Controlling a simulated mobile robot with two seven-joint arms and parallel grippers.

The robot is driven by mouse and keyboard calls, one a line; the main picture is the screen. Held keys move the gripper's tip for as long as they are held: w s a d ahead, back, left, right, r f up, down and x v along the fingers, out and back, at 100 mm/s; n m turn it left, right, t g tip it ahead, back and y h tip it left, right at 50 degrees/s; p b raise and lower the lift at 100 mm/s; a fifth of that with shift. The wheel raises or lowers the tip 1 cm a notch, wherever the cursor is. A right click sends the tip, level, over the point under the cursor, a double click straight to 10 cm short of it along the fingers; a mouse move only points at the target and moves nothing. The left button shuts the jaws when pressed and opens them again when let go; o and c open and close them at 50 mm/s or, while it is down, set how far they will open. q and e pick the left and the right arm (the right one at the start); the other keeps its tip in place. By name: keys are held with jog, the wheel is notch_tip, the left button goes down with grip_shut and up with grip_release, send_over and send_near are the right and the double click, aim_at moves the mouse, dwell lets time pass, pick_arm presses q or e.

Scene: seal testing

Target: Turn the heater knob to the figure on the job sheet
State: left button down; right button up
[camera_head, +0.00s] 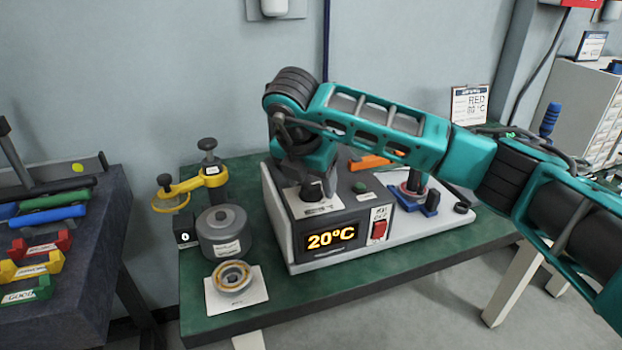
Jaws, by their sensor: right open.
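The heater (300,255) is a grey and white box on the green bench, and its lit display (332,237) reads 20°C. My right gripper (314,190) is open and points down at the heater's top, above a small white label (320,208). The heater knob is hidden or cannot be told apart from the dark fingers, so I cannot tell whether they touch it. The job sheet (469,105) stands at the back right; it reads RED and a figure in °C that looks like 80. My left gripper is out of view.
A red switch (379,230) is on the heater's front. A grey round pot (222,233), a yellow clamp stand (190,183) and a ringed part on a white card (214,300) stand to the left. Coloured trays (35,265) sit on the dark left table. The green bench's front strip (420,262) is clear.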

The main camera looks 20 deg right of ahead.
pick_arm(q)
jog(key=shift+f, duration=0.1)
pick_arm(e)
jog(key=shift+c, duration=0.3)
jog(key=c, duration=0.9)
